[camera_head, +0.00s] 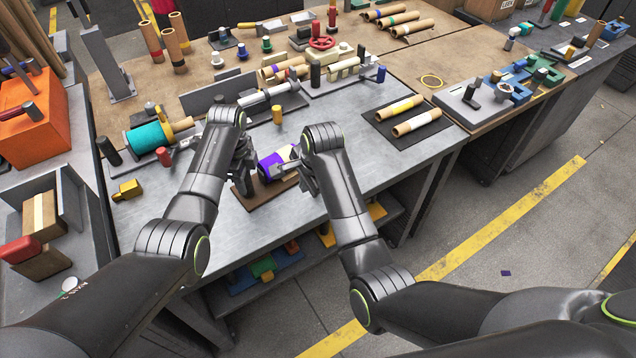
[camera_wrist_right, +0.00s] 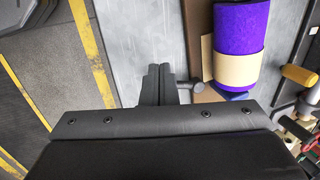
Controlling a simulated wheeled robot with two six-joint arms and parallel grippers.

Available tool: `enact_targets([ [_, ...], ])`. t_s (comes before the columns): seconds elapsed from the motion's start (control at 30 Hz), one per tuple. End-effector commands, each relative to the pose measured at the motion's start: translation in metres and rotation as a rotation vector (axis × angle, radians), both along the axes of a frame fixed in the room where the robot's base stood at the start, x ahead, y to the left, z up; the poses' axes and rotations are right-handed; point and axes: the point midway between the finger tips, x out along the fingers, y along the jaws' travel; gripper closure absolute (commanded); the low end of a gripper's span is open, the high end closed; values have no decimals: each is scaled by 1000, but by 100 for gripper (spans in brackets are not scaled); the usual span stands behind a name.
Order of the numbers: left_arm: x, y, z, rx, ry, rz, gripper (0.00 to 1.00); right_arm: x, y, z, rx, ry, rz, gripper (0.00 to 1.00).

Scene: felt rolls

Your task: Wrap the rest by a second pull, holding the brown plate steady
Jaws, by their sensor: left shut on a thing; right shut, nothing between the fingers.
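The brown plate (camera_head: 264,197) lies near the front edge of the grey bench top. On it sits a roll of purple felt (camera_head: 268,167) with a pale tan band (camera_wrist_right: 235,70) around it, clear in the right wrist view. My left gripper (camera_head: 243,182) is shut at the left end of the brown plate; its fingertips are partly hidden by the arm. My right gripper (camera_wrist_right: 158,85) is shut and empty, beside the plate. A small grey peg (camera_wrist_right: 190,86) shows right by its fingers.
A teal roll (camera_head: 148,136) and a yellow block (camera_head: 127,190) lie to the left. A dark tray with tan rolls (camera_head: 415,123) lies to the right. Behind stand several fixtures and a red handwheel (camera_head: 323,43). Bare bench top is free right of my right arm.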

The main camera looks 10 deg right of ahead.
Motion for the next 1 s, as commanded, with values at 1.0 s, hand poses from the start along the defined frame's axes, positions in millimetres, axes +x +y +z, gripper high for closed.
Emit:
enact_targets([
  [1.0,-1,2,-2,4,3,2,100,0,0,-15,0,0,0,100],
])
